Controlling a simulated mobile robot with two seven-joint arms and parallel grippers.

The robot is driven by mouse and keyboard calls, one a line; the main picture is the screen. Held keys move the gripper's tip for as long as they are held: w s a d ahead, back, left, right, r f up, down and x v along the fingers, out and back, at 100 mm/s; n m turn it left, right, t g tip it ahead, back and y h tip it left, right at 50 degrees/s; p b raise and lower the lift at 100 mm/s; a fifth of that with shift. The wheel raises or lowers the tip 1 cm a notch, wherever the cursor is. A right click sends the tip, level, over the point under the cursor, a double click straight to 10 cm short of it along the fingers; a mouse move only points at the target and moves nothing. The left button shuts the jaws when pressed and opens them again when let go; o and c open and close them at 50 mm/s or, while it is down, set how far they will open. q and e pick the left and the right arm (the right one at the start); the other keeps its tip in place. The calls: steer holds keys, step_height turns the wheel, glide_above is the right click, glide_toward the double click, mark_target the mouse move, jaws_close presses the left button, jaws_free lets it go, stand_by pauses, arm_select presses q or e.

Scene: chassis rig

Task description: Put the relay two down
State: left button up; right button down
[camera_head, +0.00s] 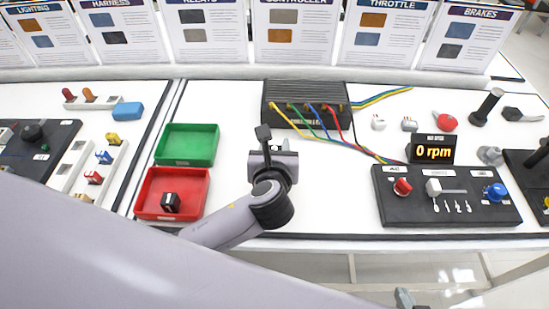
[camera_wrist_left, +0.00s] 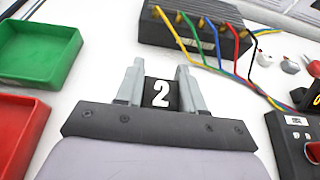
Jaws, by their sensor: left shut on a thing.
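Relay two, a black block with a white "2" (camera_wrist_left: 161,94), sits between the two grey fingers of my left gripper (camera_wrist_left: 160,80) in the left wrist view. The fingers are shut on it. In the head view my left gripper (camera_head: 273,143) is over the white table, right of the green tray and in front of the black wired box; the relay cannot be made out clearly there. A small grey part at the bottom edge of the head view may be my right gripper (camera_head: 405,298); its fingers cannot be made out.
A green tray (camera_head: 187,158) stands behind a red tray (camera_head: 140,203) holding another black relay (camera_head: 170,203). The black box (camera_head: 300,94) has coloured wires. White table lies clear around my left gripper.

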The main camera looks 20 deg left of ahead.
arm_select(q)
steer(key=shift+f+b, duration=0.3)
steer(key=shift+f, duration=1.5)
steer(key=shift+f, duration=0.15)
steer(key=o, duration=1)
steer(key=shift+o, duration=0.2)
steer(key=shift+r, duration=0.2)
